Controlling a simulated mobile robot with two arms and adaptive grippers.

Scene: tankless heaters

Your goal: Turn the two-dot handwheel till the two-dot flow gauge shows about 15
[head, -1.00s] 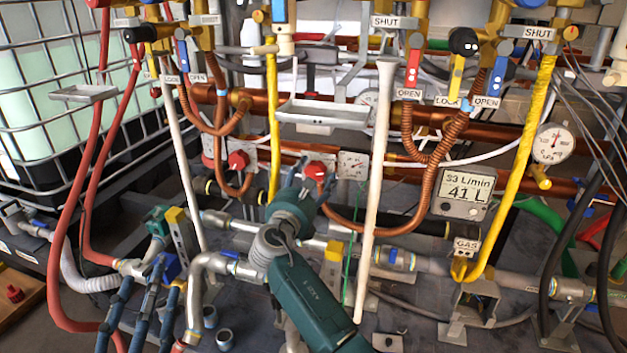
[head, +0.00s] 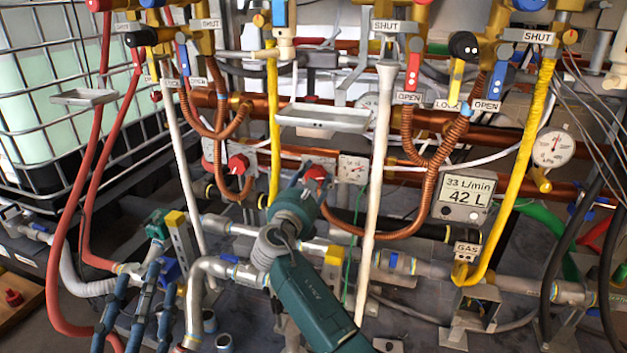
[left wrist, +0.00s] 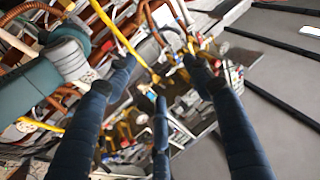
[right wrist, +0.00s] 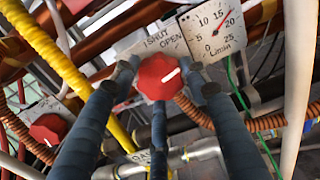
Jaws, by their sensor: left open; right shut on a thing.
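My right gripper (right wrist: 168,78) is shut on a red handwheel (right wrist: 158,77) with a white pointer mark, in front of a SHUT/OPEN plate. In the head view this handwheel (head: 316,173) is partly hidden by the gripper. A second red handwheel (right wrist: 48,128) is further left, also in the head view (head: 238,163). My left gripper (left wrist: 165,62) is open and empty, low at the left in the head view.
A digital meter (head: 463,196) reads 33 L/min and 42 L. A white pipe (head: 375,190) stands just right of my right gripper; yellow and copper hoses run around it. Grey pipes (head: 215,265) cross below. A caged tank (head: 70,90) is at the left.

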